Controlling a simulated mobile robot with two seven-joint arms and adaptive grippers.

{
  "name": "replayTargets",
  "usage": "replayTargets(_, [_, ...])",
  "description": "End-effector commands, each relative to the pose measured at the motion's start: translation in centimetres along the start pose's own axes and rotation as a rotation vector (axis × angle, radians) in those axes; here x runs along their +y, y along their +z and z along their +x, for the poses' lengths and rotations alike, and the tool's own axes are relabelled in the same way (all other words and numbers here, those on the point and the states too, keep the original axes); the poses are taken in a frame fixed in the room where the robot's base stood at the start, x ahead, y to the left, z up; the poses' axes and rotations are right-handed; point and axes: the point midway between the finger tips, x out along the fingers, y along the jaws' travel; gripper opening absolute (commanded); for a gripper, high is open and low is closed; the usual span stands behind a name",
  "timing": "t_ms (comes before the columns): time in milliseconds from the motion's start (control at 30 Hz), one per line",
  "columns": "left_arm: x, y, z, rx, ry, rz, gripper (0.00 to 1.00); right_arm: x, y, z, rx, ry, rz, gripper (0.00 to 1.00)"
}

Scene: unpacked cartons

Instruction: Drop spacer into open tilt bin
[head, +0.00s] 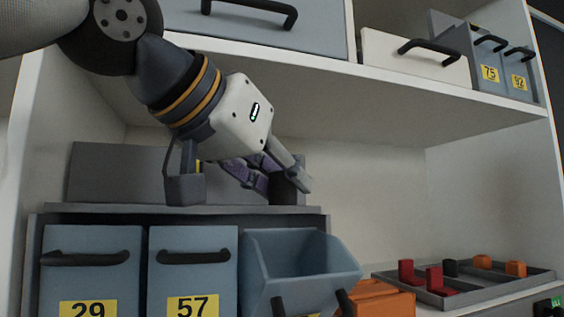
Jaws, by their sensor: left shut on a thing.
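My left gripper (268,172) reaches in from the upper left, its pale body tilted down to the right. It is shut on a dark, short, round piece (289,189), which I take to be the spacer; the fingers partly hide it. The open tilt bin (303,256) is blue-grey and tipped forward, at the bottom middle. The gripper and the piece show above and slightly left of its mouth in the picture; I cannot tell how far behind it they are. The visible inside of the bin shows nothing in it. My right gripper is not in view.
Shut bins 29 (91,277) and 57 (193,275) stand left of the open one. An orange box (380,301) and a grey tray (478,294) with red, orange and dark pieces are at right. A shelf (400,86) spans above.

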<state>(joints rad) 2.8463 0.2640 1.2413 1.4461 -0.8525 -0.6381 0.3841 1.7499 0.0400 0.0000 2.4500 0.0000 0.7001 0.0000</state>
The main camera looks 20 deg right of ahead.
Motion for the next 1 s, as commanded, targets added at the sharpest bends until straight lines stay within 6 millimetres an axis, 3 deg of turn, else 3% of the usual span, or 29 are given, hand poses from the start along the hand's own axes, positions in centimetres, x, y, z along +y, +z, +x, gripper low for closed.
replayTargets(100, [0.0,0.0,0.0,0.000,0.000,0.000,0.10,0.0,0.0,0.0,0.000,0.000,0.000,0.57])
replayTargets(133, [0.0,0.0,0.0,0.000,0.000,0.000,0.28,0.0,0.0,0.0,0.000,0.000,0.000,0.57])
replayTargets(233, [0.0,0.0,0.0,0.000,0.000,0.000,0.49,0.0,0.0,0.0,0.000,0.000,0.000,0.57])
replayTargets(567, [0.0,-0.1,-0.4,0.001,-0.001,0.001,0.49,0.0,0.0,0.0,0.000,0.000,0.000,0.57])
replayTargets(1000, [0.0,-0.1,-10.5,0.002,0.001,0.000,0.49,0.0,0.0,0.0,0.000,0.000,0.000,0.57])
